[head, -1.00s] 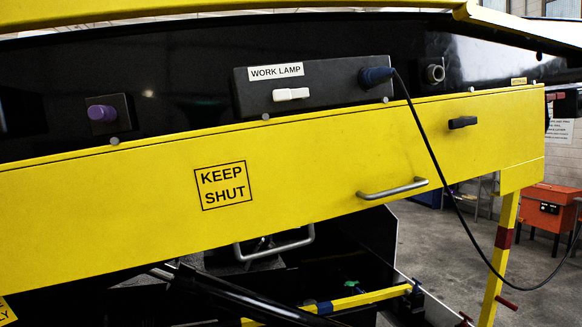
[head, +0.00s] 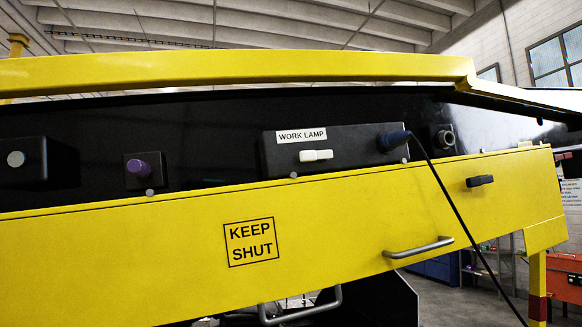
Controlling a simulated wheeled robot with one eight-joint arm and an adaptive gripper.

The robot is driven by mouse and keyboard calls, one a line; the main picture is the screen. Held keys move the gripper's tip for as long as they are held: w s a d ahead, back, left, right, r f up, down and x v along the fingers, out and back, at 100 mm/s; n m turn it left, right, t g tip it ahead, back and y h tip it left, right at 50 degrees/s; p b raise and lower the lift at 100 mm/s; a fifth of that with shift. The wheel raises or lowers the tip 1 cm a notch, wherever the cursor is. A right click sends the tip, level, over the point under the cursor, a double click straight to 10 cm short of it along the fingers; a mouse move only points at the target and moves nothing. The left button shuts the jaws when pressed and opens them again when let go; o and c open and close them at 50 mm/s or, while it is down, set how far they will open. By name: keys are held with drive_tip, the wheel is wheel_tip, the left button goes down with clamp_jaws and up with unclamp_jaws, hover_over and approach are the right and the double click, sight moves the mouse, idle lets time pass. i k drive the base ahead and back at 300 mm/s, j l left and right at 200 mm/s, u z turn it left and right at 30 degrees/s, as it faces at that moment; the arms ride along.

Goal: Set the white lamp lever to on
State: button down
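The white lamp lever (head: 316,155) sits on the front of a black box (head: 360,152) in the head view, under a label (head: 301,135) reading "WORK LAMP". The lever is a short white bar lying roughly level. I cannot tell from its pose whether it is on or off. A dark blue plug (head: 393,141) with a black cable is fitted at the right of the box. My gripper does not show in this view.
A yellow panel (head: 340,215) marked "KEEP SHUT" lies below the box, with a metal handle (head: 418,248) and a small black latch (head: 480,181). A purple knob (head: 138,167) is to the left. A yellow rail (head: 240,70) runs above. The black cable (head: 455,208) hangs across the panel.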

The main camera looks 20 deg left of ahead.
sight(304, 156)
drive_tip(key=k+j+u, duration=0.1)
drive_tip(key=j, duration=0.25)
drive_tip(key=k+j, duration=0.15)
drive_tip(key=j, duration=0.15)
drive_tip(key=k+j+u, duration=0.15)
drive_tip(key=j, duration=0.55)
drive_tip(key=k+u, duration=0.05)
